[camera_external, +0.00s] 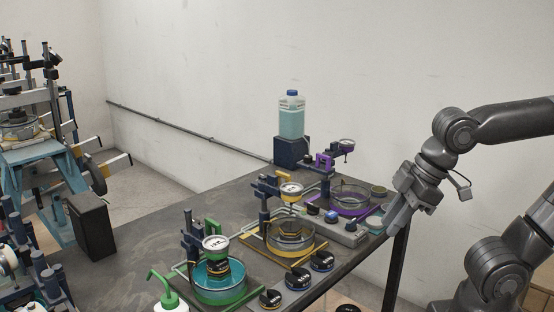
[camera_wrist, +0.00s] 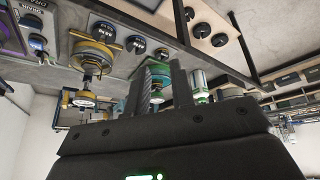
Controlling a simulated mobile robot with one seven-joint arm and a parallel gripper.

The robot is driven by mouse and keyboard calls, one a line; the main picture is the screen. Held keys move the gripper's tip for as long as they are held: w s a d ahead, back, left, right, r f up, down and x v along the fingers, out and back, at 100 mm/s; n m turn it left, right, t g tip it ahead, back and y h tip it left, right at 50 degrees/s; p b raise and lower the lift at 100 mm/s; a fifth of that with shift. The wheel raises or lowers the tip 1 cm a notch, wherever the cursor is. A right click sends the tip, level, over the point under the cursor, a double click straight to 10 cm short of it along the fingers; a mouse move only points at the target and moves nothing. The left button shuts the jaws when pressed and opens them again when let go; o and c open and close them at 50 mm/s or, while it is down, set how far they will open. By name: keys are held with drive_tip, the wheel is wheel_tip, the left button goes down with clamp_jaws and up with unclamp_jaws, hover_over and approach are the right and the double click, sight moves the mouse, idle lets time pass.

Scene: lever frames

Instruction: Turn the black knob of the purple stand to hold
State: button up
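The purple stand (camera_external: 352,211) is at the far right end of the table, with a glass dish on it and a purple arm with a round gauge behind. A grey panel (camera_external: 358,237) in front of it carries a dark knob (camera_external: 313,209) and a blue-topped knob (camera_external: 331,215); the label settings are too small to read. In the wrist view, part of the purple stand (camera_wrist: 13,36) and a dark knob marked DRAIN (camera_wrist: 38,42) show at the upper left. My gripper (camera_external: 388,232) is right of the panel, apart from the knobs. Its fingers (camera_wrist: 164,70) are apart with nothing between them.
The yellow stand (camera_external: 270,250) and green stand (camera_external: 236,298) stand nearer on the table, with black knobs (camera_external: 322,261) in front. A blue-liquid bottle (camera_external: 291,118) stands on a dark block at the back.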

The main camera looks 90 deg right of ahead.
drive_tip(key=shift+o, duration=1.2)
drive_tip(key=w+d+r+n+g+h, duration=0.1)
drive_tip(key=w+d+r, duration=0.2)
drive_tip(key=w+d, duration=0.1)
drive_tip(key=w+d+r+n+g+h, duration=0.1)
drive_tip(key=w+d+r+n, duration=0.1)
drive_tip(key=w, duration=0.5)
drive_tip(key=d+r, duration=0.1)
drive_tip(key=d, duration=0.1)
drive_tip(key=shift+d+r, duration=0.25)
drive_tip(key=shift+d, duration=0.15)
drive_tip(key=w+d+r+n+g, duration=0.2)
drive_tip(key=w+d, duration=0.3)
drive_tip(key=d, duration=0.3)
drive_tip(key=n+g+y, duration=0.1)
drive_tip(key=n+y, duration=0.2)
approach(308, 156)
drive_tip(key=f, duration=0.8)
drive_tip(key=shift+a+f, duration=0.2)
drive_tip(key=shift+f, duration=0.15)
drive_tip(key=shift+c, duration=0.3)
drive_tip(key=c, duration=0.6)
